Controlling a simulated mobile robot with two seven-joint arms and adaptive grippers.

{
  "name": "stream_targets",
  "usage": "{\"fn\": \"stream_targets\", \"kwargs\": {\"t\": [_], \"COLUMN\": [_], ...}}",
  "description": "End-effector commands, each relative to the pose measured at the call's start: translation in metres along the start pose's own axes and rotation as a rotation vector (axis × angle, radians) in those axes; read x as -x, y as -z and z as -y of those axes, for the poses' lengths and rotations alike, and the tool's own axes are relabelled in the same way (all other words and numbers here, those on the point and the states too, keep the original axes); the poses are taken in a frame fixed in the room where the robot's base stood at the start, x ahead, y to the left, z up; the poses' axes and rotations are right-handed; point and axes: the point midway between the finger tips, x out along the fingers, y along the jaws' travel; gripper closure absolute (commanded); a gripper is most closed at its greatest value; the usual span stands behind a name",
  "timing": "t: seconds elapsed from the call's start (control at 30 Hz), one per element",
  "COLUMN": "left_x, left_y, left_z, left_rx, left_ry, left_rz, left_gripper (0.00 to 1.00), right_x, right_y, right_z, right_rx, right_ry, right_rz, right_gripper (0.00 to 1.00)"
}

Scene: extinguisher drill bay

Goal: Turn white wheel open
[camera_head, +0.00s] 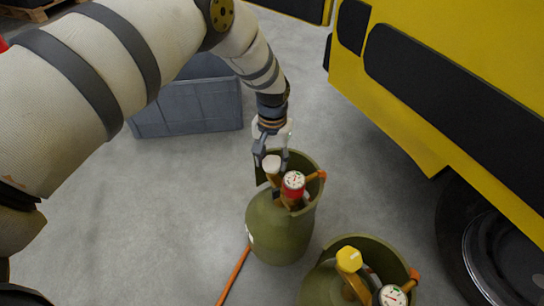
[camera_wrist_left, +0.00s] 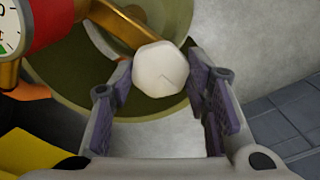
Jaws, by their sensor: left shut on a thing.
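The white wheel (camera_head: 271,163) sits on top of an olive green cylinder (camera_head: 278,232) near the middle of the head view. In the left wrist view the white wheel (camera_wrist_left: 160,69) is a pale, many-sided knob between the two finger pads. My left gripper (camera_head: 272,154) comes down from above and is shut on the white wheel, one finger on each side. A red-bodied gauge (camera_head: 293,183) with a white dial stands beside the wheel. It also shows at the upper left of the left wrist view (camera_wrist_left: 35,22). My right gripper is out of view.
A second green cylinder (camera_head: 322,285) with a yellow wheel (camera_head: 349,258) and gauge stands nearer, at the lower right. A yellow vehicle (camera_head: 440,110) fills the right side. A grey-blue crate (camera_head: 190,108) stands behind. An orange hose (camera_head: 235,274) lies on the floor.

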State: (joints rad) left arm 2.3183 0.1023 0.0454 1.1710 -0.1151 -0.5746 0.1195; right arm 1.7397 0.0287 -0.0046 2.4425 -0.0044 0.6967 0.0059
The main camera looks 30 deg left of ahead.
Motion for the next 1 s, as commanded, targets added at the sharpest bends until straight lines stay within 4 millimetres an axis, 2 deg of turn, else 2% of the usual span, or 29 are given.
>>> {"fn": "stream_targets", "kwargs": {"t": [1.0], "left_x": [-0.0009], "left_y": [-0.0003], "left_z": [-0.0004], "left_rx": [0.963], "left_ry": [0.000], "left_rz": [0.000], "left_gripper": [0.85], "right_x": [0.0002], "right_y": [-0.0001], "right_z": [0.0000], "right_rx": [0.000], "right_ry": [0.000], "right_rz": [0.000], "right_gripper": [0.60]}}
